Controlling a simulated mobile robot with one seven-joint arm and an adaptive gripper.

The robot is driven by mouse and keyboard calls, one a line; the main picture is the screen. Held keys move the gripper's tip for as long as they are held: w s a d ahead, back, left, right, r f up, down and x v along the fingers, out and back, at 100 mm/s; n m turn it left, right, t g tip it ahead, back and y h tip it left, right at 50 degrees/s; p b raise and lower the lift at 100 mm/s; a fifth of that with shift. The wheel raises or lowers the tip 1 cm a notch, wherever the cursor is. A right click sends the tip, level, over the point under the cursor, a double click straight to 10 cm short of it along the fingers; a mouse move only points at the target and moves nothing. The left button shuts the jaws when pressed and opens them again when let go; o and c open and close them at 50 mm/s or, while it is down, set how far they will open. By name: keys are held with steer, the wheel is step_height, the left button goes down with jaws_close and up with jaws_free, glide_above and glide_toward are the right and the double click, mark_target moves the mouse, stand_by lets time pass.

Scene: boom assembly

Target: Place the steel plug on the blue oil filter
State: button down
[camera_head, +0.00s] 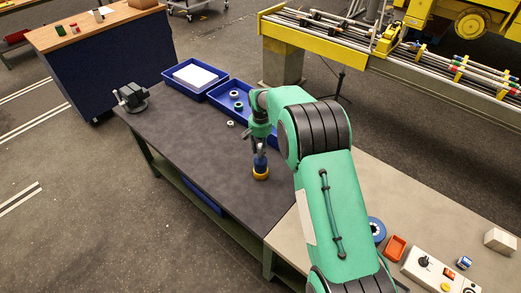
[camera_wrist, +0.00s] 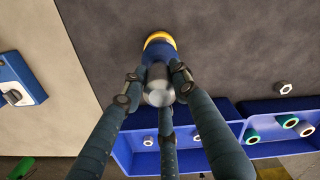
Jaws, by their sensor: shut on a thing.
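The blue oil filter (camera_head: 260,160) stands upright on the dark bench top, with a yellow ring at its lower end. It also shows in the wrist view (camera_wrist: 157,52), beyond my fingertips. My gripper (camera_head: 260,143) is directly above the filter. In the wrist view its fingers (camera_wrist: 157,79) are closed around the steel plug (camera_wrist: 158,92), a round grey metal piece. The plug lines up with the filter's top and covers part of it. I cannot tell whether plug and filter touch.
Two blue trays (camera_head: 197,76) stand behind on the dark bench (camera_head: 200,150), one with a white block, one with several ring parts. A loose nut (camera_head: 231,123) lies near them. A vise (camera_head: 131,97) sits at the left end. The bench around the filter is clear.

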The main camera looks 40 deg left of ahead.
steer(key=shift+f, duration=0.3)
steer(key=c, duration=1.3)
jaws_free()
steer(key=shift+c, duration=0.2)
steer(key=shift+r, duration=0.15)
step_height(320, 180, up, 12)
steer(key=shift+r+b, duration=0.1)
steer(key=shift+b, duration=0.35)
steer(key=shift+w, duration=0.1)
